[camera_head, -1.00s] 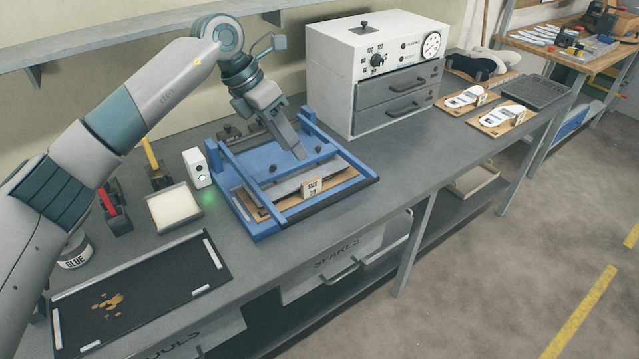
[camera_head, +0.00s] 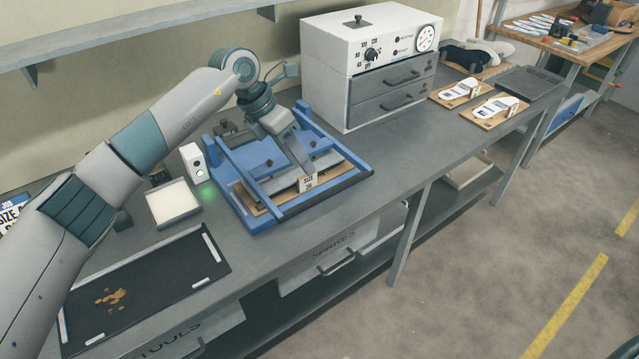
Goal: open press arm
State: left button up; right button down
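The blue press (camera_head: 262,222) stands on the grey bench. Its blue arm frame (camera_head: 238,174) lies low over the base, with side bars running from back to front. A grey plate (camera_head: 284,187) lies under it, with a tan board below. A small "SIZE 39" tag (camera_head: 308,182) stands at the plate's front. My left gripper (camera_head: 311,168) points down inside the frame, just behind the tag. Its fingers overlap in this view, so I cannot tell their opening or whether they touch the press. My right gripper is not in view.
A white box with a green light (camera_head: 194,164) stands left of the press. A white oven (camera_head: 345,50) with drawers stands behind right. A pale tray (camera_head: 172,205) and a black mat (camera_head: 140,290) lie left. Insoles on boards (camera_head: 497,108) lie right.

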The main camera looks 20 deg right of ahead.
aim_at(322, 193)
pick_arm(q)
jog(key=p+x, duration=0.3)
jog(key=x, duration=0.6)
jog(key=shift+d+f, duration=0.2)
jog(key=shift+f, duration=0.05)
jog(key=shift+p+x, duration=0.35)
jog(key=shift+x, duration=0.45)
jog(key=shift+a, duration=0.1)
grip_shut()
